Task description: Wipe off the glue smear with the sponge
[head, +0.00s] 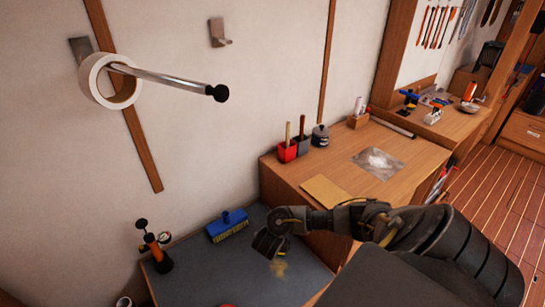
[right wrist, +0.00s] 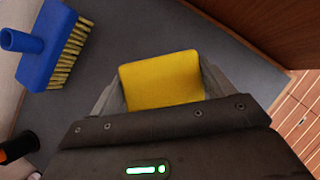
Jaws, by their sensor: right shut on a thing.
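My right gripper (head: 270,246) reaches in from the right over the grey work surface. It is shut on a yellow sponge (right wrist: 162,80), which shows between the two fingers in the right wrist view. In the head view the sponge is mostly hidden by the gripper. I cannot tell whether the sponge touches the surface. In the right wrist view the smear is not visible. My left gripper is not in view.
A blue brush (head: 228,226) with yellow bristles lies left of the gripper. An orange and black pump (head: 157,250) stands farther left. The grey surface (head: 205,272) is bare between them. A wooden bench (head: 330,165) with a crinkled clear patch (head: 378,163) rises behind.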

